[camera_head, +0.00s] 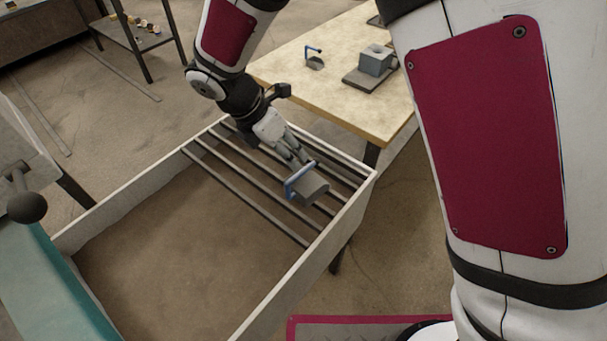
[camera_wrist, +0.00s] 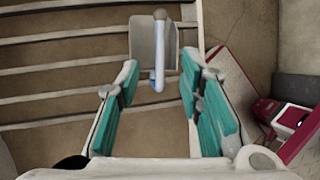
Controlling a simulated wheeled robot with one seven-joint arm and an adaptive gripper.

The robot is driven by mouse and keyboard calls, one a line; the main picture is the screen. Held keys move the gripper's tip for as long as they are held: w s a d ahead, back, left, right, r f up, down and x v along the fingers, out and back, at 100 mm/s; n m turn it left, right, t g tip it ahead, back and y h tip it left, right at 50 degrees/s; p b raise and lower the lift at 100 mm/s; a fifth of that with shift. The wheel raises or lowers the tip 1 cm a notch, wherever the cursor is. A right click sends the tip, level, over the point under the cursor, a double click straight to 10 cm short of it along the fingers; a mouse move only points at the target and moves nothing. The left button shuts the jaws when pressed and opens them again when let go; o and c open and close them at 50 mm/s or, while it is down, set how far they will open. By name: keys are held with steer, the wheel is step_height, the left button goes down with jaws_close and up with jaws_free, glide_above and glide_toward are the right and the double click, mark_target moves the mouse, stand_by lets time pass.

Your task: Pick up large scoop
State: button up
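The large scoop (camera_head: 312,190) is a grey cup with a blue handle. It rests on the dark bars across the sandy bin, near the bin's right corner. In the wrist view the scoop (camera_wrist: 143,45) lies just beyond the fingertips, with its pale blue handle (camera_wrist: 158,78) extending toward the space between them. My gripper (camera_head: 297,158) is above the bars, pointing down at the handle. In the wrist view my gripper (camera_wrist: 160,85) is open, with its teal finger pads apart on either side of the handle. Contact with the handle is not visible.
The bin's pale rim (camera_head: 345,212) runs close by the scoop. A wooden table (camera_head: 300,68) behind holds a smaller blue-handled scoop (camera_head: 315,63) and a grey block-shaped mould (camera_head: 376,60). A teal surface (camera_head: 45,290) with a dark knob stands at left. The bin's near part is clear.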

mark_target(302, 170)
steer(key=x, duration=0.8)
steer(key=shift+d+f, duration=0.1)
steer(key=shift+f, duration=0.05)
jaws_close()
